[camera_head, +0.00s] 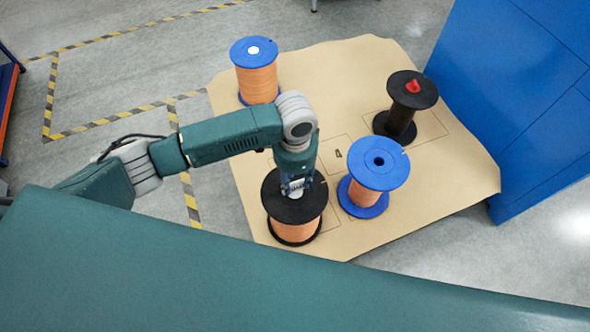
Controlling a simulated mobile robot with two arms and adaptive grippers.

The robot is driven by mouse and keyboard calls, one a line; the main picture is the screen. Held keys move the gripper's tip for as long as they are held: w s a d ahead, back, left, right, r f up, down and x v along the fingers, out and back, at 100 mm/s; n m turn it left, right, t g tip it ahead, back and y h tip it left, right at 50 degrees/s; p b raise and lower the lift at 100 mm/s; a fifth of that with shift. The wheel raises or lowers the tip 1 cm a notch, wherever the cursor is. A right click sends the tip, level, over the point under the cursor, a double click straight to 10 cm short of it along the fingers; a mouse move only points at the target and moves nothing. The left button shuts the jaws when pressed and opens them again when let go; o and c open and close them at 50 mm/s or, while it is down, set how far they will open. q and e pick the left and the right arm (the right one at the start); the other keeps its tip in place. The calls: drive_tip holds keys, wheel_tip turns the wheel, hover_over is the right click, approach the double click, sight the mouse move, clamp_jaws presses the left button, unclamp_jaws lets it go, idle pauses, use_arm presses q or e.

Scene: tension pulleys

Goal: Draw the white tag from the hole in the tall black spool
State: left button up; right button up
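A black-flanged spool wound with orange (294,230) stands at the front of the cardboard sheet. My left gripper (296,187) points down over the middle of its top flange. A small white tag (295,186) shows between the fingertips, at the spool's centre hole. The fingers stand on either side of the tag, but I cannot tell whether they press on it or are still apart from it. The gripper hides much of the hole. My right gripper is not in view.
A blue spool (374,171) with an open hole stands close right. A blue spool with a white plug (254,52) stands at the back left, a black spool with a red plug (412,88) at the right. Cardboard (440,195) is bare at right, beside a blue cabinet (520,95).

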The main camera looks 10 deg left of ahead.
sight(295, 184)
use_arm(q)
drive_tip(key=shift+f, duration=2.1)
drive_tip(key=shift+c, duration=0.2)
clamp_jaws()
